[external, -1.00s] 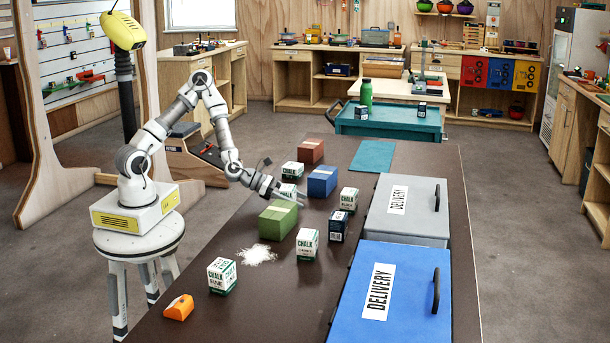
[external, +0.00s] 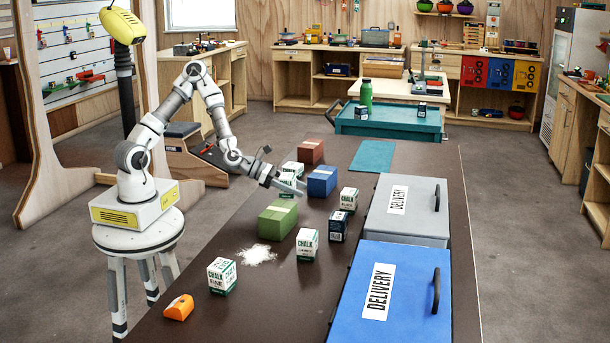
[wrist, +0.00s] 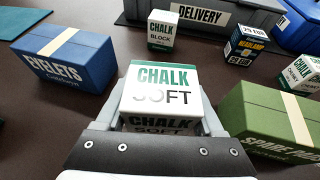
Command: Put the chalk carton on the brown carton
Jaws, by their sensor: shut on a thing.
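My gripper (wrist: 160,118) is shut on a white and green chalk carton (wrist: 160,88) marked "CHALK SOFT", seen close up between the fingers in the wrist view. In the external view my gripper (external: 290,187) is above the dark table, and white carton faces show around its fingers, partly hidden by them. The brown carton (external: 311,151) stands on the table behind the gripper, beyond the blue carton. Its top looks clear. It is not in the wrist view.
A blue carton (external: 322,180) and a green carton (external: 278,219) stand close by. Other chalk cartons (external: 348,199) (external: 307,244) and a dark headlamp box (external: 338,225) are nearby. Grey (external: 410,222) and blue (external: 405,300) delivery bins line the right. White powder (external: 256,255) lies in front.

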